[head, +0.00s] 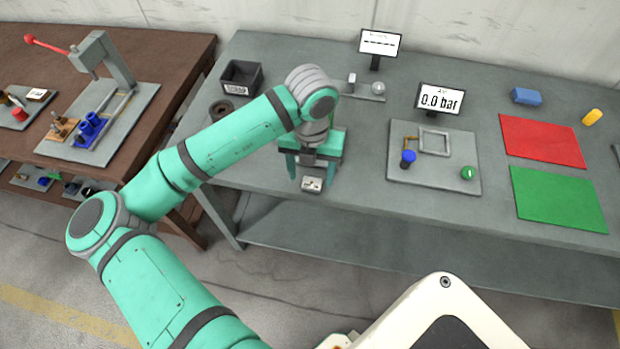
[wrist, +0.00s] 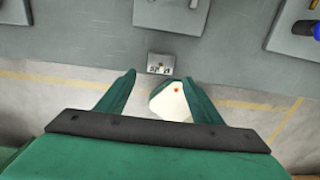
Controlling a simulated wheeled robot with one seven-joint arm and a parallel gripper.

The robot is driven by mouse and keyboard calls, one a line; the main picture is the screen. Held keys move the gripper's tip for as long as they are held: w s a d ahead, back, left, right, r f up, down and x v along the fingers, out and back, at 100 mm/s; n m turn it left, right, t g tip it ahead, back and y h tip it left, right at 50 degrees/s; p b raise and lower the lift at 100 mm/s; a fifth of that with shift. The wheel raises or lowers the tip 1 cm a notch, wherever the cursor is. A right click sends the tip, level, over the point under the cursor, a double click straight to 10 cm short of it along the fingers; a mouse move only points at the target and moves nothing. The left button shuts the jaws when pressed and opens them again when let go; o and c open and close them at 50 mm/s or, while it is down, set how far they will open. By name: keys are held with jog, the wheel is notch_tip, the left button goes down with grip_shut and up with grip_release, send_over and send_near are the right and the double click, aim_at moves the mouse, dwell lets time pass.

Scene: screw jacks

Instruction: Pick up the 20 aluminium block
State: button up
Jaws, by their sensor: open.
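A small grey metal block (head: 312,184) sits near the front edge of the grey bench, with dark marks on top that are too small to read for certain. It also shows in the wrist view (wrist: 160,65), just ahead of the fingertips and between their lines. My gripper (head: 312,172) is open, pointing down over the block. In the wrist view its two green fingers (wrist: 159,76) are apart with nothing held between them. I cannot tell how high the fingertips are above the bench.
The grey bench (head: 270,175) ends just in front of the block. A plate (head: 434,172) with a blue-topped part and a green knob lies to the right, by a "0.0 bar" display (head: 439,98). A black bin (head: 240,77) stands behind left. Red (head: 541,141) and green (head: 557,198) mats lie far right.

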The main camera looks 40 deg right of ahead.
aim_at(311, 187)
notch_tip(311, 187, up, 8)
jog(key=shift+f, duration=0.2)
jog(key=shift+w, duration=0.1)
